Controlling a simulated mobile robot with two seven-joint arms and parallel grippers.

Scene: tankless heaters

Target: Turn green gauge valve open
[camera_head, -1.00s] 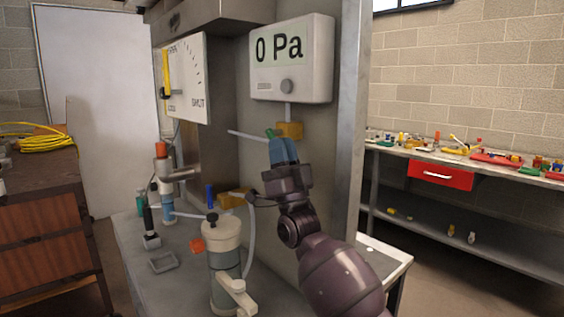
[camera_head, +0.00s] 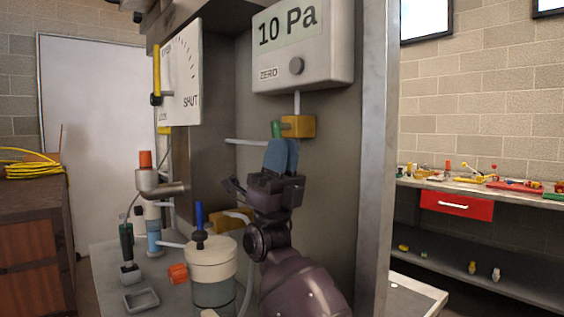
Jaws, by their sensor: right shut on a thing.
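The green gauge valve handle (camera_head: 277,129) sits on the left side of a yellow valve block (camera_head: 298,126), below a white digital gauge (camera_head: 303,45) that reads "10 Pa". My right gripper (camera_head: 279,143) reaches up from below. Its blue fingers are closed together at the green handle and hide its lower part. A thin pipe hangs from the gauge down to the yellow block, and another pipe runs left from behind the fingers. My left gripper is not in view.
A white dial panel (camera_head: 180,75) marked "SHUT" stands left of the gauge. Below are a blue-handled valve (camera_head: 199,214), a white-lidded canister (camera_head: 212,262) and an orange-capped fitting (camera_head: 146,160). A workbench with a red drawer (camera_head: 457,203) stands at right.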

